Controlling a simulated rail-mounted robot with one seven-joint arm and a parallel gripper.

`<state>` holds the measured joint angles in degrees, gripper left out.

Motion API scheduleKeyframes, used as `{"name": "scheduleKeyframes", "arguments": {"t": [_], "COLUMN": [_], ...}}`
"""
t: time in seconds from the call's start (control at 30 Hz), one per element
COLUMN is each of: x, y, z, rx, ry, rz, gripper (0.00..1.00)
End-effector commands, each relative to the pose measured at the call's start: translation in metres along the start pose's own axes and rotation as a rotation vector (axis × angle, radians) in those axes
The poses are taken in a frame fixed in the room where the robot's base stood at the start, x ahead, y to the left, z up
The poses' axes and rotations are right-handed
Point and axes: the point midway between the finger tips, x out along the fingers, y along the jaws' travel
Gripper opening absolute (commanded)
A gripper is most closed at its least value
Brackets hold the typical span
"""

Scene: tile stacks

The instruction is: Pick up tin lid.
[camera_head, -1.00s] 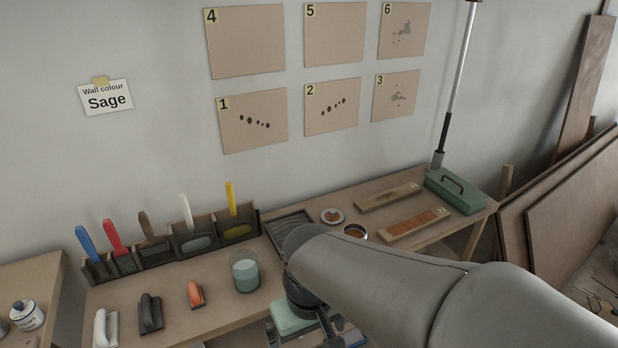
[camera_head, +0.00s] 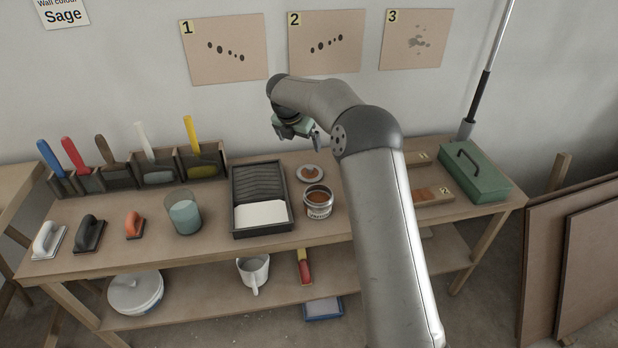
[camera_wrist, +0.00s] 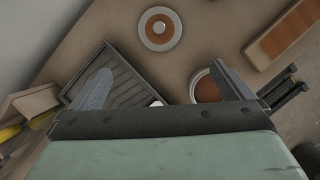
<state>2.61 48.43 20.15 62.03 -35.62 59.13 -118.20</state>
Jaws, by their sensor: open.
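The tin lid (camera_head: 310,174) is a small round disc with a pale rim and an orange-brown centre. It lies flat on the bench, behind the open tin (camera_head: 319,211) of orange-brown contents. In the wrist view the tin lid (camera_wrist: 160,28) is at the top middle, fully visible and beyond the fingertips. My gripper (camera_head: 299,134) is above the back of the bench, near the lid. In the wrist view my gripper (camera_wrist: 161,70) has its fingers wide apart with nothing between them. The tin (camera_wrist: 196,88) is partly hidden behind the right finger there.
The black paint tray (camera_head: 237,220) is left of the lid, and a glass of grey-green liquid (camera_head: 185,216) stands farther left. The green toolbox (camera_head: 478,180) and a pole (camera_head: 480,95) are at the right. Sample boards (camera_head: 427,195) are partly behind my arm.

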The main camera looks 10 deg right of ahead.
Motion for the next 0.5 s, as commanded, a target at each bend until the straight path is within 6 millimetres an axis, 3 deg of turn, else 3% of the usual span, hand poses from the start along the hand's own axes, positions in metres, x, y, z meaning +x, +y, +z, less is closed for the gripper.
{"name": "scheduleKeyframes", "arguments": {"t": [0.17,0.5], "x": [0.026,0.098], "y": [0.004,0.003], "z": [0.005,0.005], "rx": [-0.055,-0.053], "ry": [-0.005,-0.003], "rz": [0.001,0.000], "gripper": [1.00,1.00]}}
